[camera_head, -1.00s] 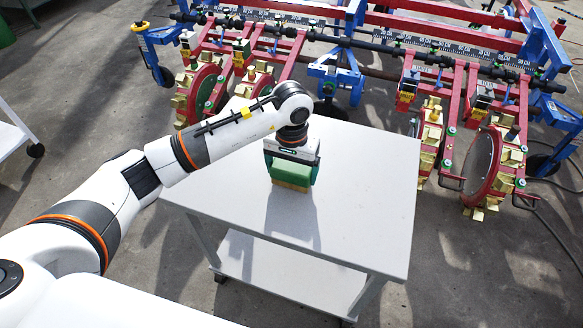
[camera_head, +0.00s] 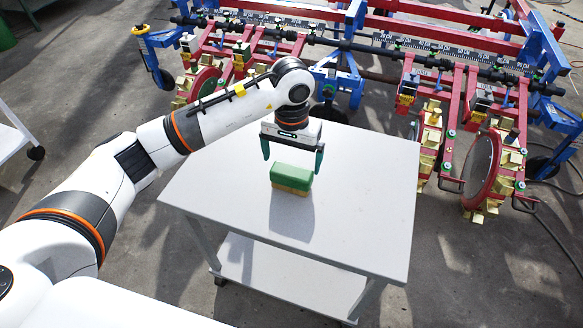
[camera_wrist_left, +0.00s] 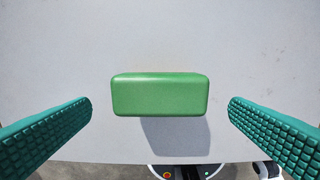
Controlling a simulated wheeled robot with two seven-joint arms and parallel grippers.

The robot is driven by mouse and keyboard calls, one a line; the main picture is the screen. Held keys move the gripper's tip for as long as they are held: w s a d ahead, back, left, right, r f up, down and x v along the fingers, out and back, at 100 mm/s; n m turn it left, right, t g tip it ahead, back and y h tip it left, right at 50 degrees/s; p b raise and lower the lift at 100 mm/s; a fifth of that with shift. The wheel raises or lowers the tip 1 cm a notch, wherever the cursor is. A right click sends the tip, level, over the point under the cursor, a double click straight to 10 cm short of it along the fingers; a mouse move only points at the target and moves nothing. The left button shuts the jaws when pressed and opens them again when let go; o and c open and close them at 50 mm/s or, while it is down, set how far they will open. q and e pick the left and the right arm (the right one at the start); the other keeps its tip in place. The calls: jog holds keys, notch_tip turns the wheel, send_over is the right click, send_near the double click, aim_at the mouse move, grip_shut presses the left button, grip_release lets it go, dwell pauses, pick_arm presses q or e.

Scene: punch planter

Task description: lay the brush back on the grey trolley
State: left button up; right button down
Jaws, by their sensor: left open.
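The brush (camera_head: 292,177) has a green top and a tan lower part. It lies on the top of the grey trolley (camera_head: 370,190), a little left of the middle. My left gripper (camera_head: 293,162) is open above and just behind the brush in the head view, apart from it. In the left wrist view the brush's green top (camera_wrist_left: 160,94) lies between the two wide-apart teal fingers (camera_wrist_left: 160,133), with a clear gap on each side. The tan part is hidden there. My right gripper is not in view.
The trolley has a lower shelf (camera_head: 285,275) and bare top around the brush. A red and blue planter machine (camera_head: 440,100) with round wheels stands close behind and right of the trolley. Part of another pale trolley (camera_head: 12,135) shows at the left edge.

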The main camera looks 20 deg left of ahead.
aim_at(292, 171)
pick_arm(q)
notch_tip(292, 171, up, 6)
jog(key=shift+r, duration=0.2)
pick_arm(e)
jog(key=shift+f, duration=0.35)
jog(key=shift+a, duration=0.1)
